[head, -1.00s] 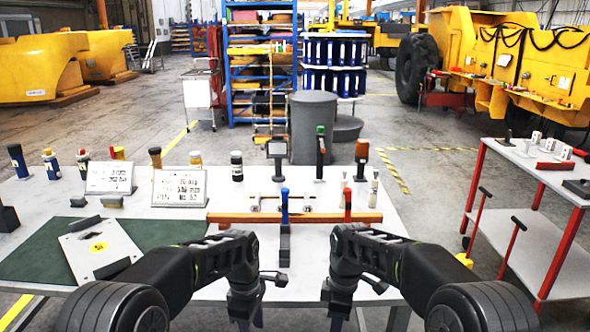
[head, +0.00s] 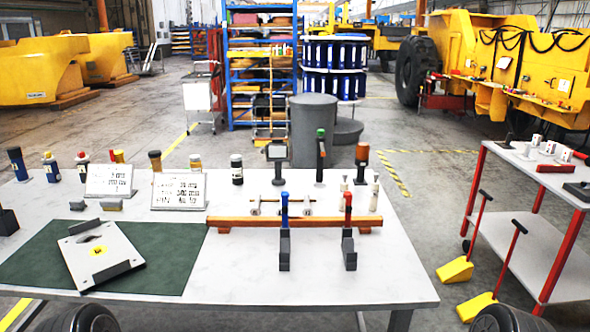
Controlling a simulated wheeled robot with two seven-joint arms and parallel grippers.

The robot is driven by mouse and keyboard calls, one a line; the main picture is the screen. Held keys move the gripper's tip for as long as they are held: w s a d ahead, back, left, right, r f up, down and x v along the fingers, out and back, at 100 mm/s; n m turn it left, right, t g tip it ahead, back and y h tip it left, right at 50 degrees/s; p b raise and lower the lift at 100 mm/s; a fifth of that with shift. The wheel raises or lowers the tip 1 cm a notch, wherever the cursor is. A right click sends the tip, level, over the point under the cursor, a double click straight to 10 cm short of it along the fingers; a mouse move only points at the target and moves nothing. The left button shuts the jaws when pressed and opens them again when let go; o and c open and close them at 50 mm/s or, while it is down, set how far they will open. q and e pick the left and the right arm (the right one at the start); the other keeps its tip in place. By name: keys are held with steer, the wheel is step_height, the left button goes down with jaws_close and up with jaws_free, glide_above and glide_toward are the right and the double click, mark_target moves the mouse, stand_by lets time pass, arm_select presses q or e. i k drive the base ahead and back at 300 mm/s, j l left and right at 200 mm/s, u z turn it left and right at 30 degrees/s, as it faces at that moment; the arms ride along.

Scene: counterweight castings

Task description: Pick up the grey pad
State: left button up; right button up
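Two small grey blocks lie on the table behind the green mat (head: 180,262). The lighter one (head: 111,205), in front of the left sign, looks most like a grey pad. The darker one (head: 77,205) is just left of it. I cannot tell for certain which is the named pad. A light grey plate (head: 82,265) with a yellow sticker and dark end strips lies tilted on the mat. Neither of my grippers is in view. Only dark rounded parts of my arms show at the bottom edge.
Two white signs (head: 109,180) (head: 179,190) and several bottles stand behind. An orange bar (head: 240,223) crosses the table, with blue-handled (head: 284,240) and red-handled (head: 348,240) tools at it. The table front (head: 310,288) is clear. A red-legged cart (head: 530,240) stands right.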

mark_target(76, 205)
steer(key=u, duration=1.25)
steer(key=i+j, duration=0.2)
steer(key=j, duration=0.3)
steer(key=i+j, duration=0.15)
steer(key=j, duration=0.35)
steer(key=i+j, duration=0.2)
steer(key=j, duration=0.3)
steer(key=i+j, duration=0.2)
steer(key=j, duration=0.25)
steer(key=i+j, duration=0.15)
steer(key=j, duration=0.35)
steer(key=i+j, duration=0.2)
steer(key=j, duration=0.3)
steer(key=i+j, duration=0.2)
steer(key=j, duration=0.3)
steer(key=i+j, duration=0.15)
steer(key=j, duration=0.35)
